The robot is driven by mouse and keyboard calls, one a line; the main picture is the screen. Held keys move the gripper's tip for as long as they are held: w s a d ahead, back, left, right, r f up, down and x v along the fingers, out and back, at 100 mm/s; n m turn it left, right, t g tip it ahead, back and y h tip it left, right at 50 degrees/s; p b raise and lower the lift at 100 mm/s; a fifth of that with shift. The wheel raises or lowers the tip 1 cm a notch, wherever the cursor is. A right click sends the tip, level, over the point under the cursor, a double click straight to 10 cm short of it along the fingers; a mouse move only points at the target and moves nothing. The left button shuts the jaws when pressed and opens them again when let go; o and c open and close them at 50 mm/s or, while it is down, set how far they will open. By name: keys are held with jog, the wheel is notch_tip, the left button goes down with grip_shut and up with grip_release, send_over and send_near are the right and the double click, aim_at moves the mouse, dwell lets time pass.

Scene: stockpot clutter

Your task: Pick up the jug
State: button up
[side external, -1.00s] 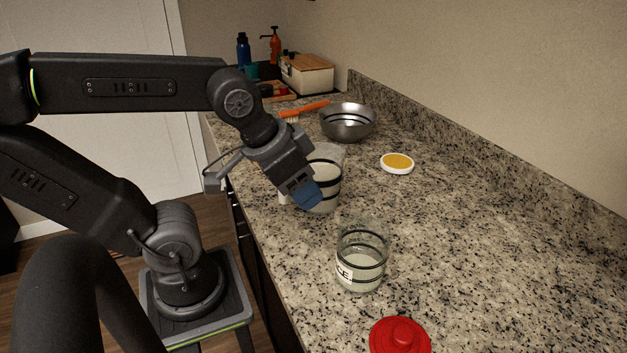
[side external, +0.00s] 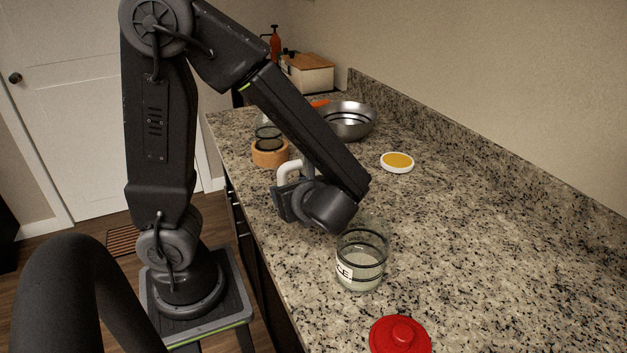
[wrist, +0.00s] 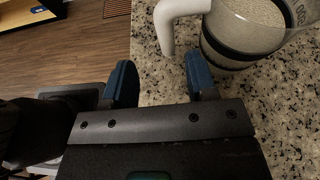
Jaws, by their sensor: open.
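The jug (wrist: 245,30) is clear with a dark band, a pale filling and a white handle (wrist: 175,22). In the wrist view it stands at the top right, cut off by the frame edge, with its handle towards my gripper. In the side view the handle (side external: 290,169) shows, while my arm hides most of the body. My gripper (wrist: 160,75) is open, its two blue fingertips apart with nothing between them. The handle's lower end lies just beyond the gap between them; I cannot tell the exact distance.
A labelled glass jar (side external: 361,265) and a red lid (side external: 400,336) stand in front. The counter's right side is clear.

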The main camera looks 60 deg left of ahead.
aim_at(283, 183)
jog(key=x, duration=0.7)
jog(key=shift+w+a, duration=0.3)
jog(key=shift+w, duration=0.05)
jog(key=shift+c, duration=0.5)
grip_shut()
